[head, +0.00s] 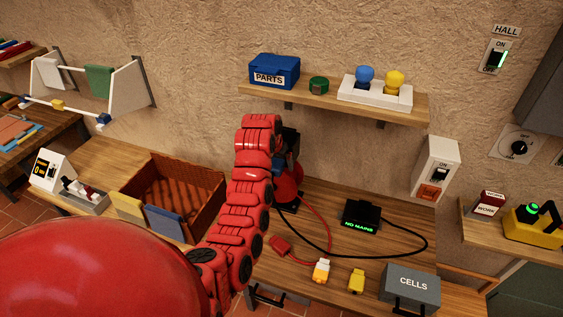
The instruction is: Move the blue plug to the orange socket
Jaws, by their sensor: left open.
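The orange socket (430,191) is at the bottom of a white switch box (437,163) on the wall, right of the shelf. A small blue patch (281,162) shows beside my left gripper (291,150); I cannot tell whether it is the blue plug. My left arm reaches up over the bench and covers much of that spot. The left gripper is open, its fingers mostly hidden behind the arm. A black cable runs from there across the bench in a loop to a black unit (361,216) reading "NO MAINS". My right gripper is not in view.
On the bench are a red plug (281,244) on a red cable, a white-and-yellow piece (321,270), a yellow piece (356,280) and a grey CELLS box (411,287). A shelf (420,108) hangs above. A brown crate (170,188) stands left of my arm.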

